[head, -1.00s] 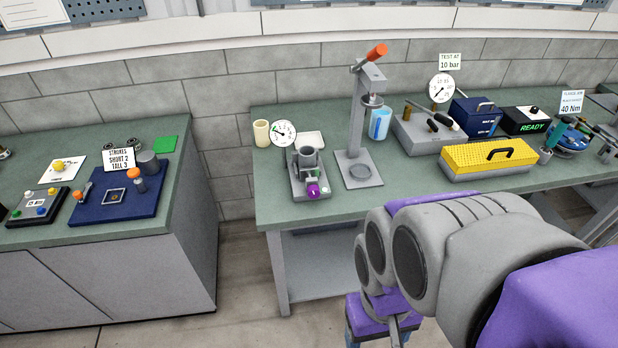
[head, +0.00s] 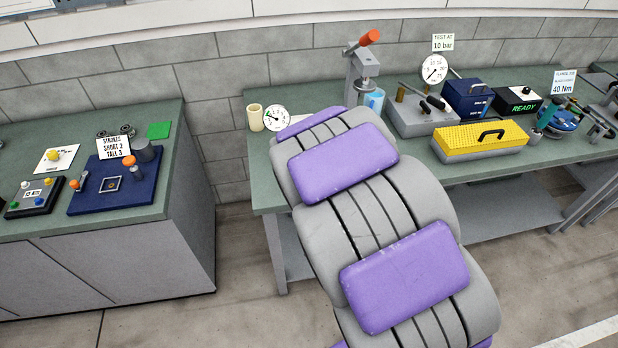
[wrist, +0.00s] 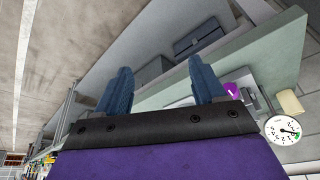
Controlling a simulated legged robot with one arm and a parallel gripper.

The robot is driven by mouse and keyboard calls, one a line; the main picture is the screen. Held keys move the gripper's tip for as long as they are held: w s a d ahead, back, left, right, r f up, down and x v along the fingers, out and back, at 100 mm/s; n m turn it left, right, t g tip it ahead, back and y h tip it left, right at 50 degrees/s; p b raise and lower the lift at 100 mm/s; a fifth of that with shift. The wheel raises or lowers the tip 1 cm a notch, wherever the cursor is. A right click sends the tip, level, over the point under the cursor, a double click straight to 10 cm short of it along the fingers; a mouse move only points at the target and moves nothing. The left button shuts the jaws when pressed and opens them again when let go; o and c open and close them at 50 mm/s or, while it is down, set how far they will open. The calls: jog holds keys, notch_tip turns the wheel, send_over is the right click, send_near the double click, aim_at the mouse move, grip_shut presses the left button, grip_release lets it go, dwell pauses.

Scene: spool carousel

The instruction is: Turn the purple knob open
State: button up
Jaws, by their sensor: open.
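The purple knob (wrist: 232,90) shows in the wrist view, just right of my gripper's right finger and beyond it. It belongs to a small grey device on the green bench. In the head view my arm hides the knob and that device. My gripper (wrist: 163,85) is open and empty in the wrist view, its two blue-grey fingers wide apart and pointing toward the bench edge. The fingers look apart from the knob. The gripper itself is not visible in the head view. A white dial gauge (head: 276,118) stands by the device and also shows in the wrist view (wrist: 282,130).
A cream cup (head: 255,117) stands left of the gauge. The press with an orange handle (head: 369,38) stands behind my arm. A separate bench with a blue board (head: 118,180) is left.

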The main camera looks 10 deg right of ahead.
jog(key=w+d+f+t+h+p, duration=0.3)
jog(key=w+d+f+t+h, duration=0.2)
jog(key=w+d+f+t, duration=0.35)
jog(key=s+a+n+t+y+p, duration=0.2)
jog(key=a+n+t+y, duration=0.45)
jog(key=a, duration=0.35)
jog(key=shift+n+y, duration=0.25)
jog(key=shift+n, duration=0.2)
jog(key=w+b, duration=1.5)
jog(key=b, duration=0.3)
jog(key=shift+a+r, duration=0.1)
jog(key=shift+r, duration=0.05)
jog(key=shift+w+r, duration=0.15)
jog(key=shift+w, duration=1.3)
jog(key=shift+c, duration=0.3)
jog(key=c, duration=1)
